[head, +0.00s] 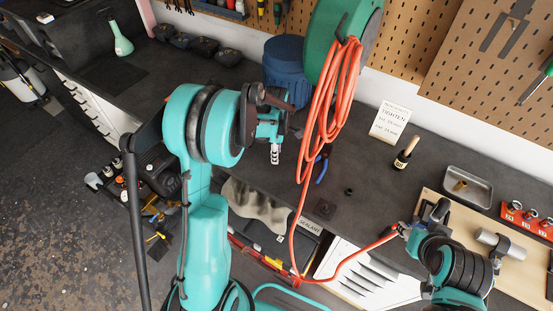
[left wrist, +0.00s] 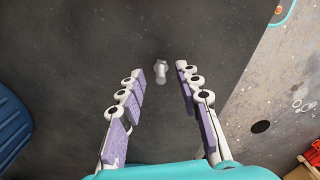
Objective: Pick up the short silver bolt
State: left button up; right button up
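The short silver bolt (left wrist: 160,71) stands or lies on the dark bench top in the left wrist view, near the middle, beyond my fingertips. In that view my left gripper (left wrist: 158,80) is open, with its purple-padded fingers on either side of the line to the bolt and nothing between them.
A blue drum (head: 284,68) stands behind my left gripper. An orange hose (head: 330,105) hangs from a green reel (head: 340,35) just right of it. Blue-handled pliers (head: 322,168) and a small dark nut (head: 349,191) lie to the right. A metal tray (head: 467,178) is farther right.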

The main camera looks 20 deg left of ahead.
pick_arm(q)
jog(key=shift+f, duration=0.75)
grip_shut()
